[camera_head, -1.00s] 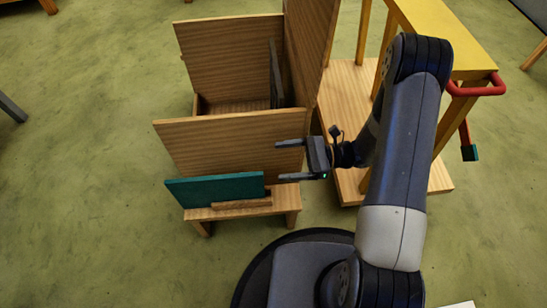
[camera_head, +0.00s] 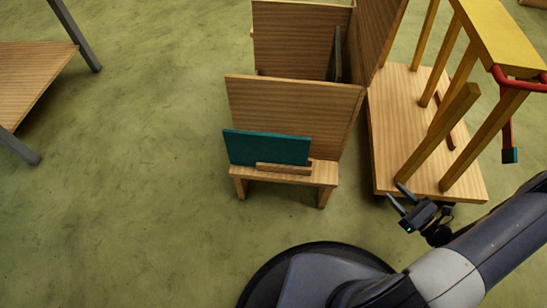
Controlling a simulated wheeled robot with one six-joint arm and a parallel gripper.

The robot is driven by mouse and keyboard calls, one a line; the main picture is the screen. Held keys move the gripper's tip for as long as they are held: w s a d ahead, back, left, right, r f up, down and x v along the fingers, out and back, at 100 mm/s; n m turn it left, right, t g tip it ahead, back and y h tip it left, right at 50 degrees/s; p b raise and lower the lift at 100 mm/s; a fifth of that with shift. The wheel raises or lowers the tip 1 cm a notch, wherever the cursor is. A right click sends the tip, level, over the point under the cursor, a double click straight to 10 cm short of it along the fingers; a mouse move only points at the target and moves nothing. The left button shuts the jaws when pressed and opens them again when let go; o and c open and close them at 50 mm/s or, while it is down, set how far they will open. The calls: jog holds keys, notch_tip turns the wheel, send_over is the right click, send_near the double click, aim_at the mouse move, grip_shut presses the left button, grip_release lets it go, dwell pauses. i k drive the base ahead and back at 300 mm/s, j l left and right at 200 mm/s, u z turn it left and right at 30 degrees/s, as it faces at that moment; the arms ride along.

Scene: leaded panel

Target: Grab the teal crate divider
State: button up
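The teal crate divider (camera_head: 265,148) is a flat teal board. It stands on edge on a small wooden ledge (camera_head: 325,172) at the front of a wooden crate, behind a short wooden strip (camera_head: 284,169). It leans against or stands close to the crate's front panel; I cannot tell which. My gripper (camera_head: 396,198) is to the right of the divider and apart from it, near the front edge of a wooden trolley. Its two fingers are spread, with nothing between them.
The wooden crate (camera_head: 290,103) has tall panels and a dark upright board (camera_head: 337,55) inside. The trolley (camera_head: 388,140) with slanted posts, a yellow top (camera_head: 505,35) and a red handle (camera_head: 515,82) stands at right. A wooden table (camera_head: 30,70) is at left. The green floor between is clear.

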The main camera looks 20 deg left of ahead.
aim_at(244, 148)
jog(key=i+l+u, duration=0.15)
jog(key=u, duration=0.25)
jog(key=i+l+u, duration=0.1)
jog(key=u, duration=0.3)
jog(key=i+l+u, duration=0.1)
jog(key=l+u, duration=0.15)
jog(key=u, duration=0.15)
jog(key=l+u, duration=0.2)
jog(key=u, duration=0.2)
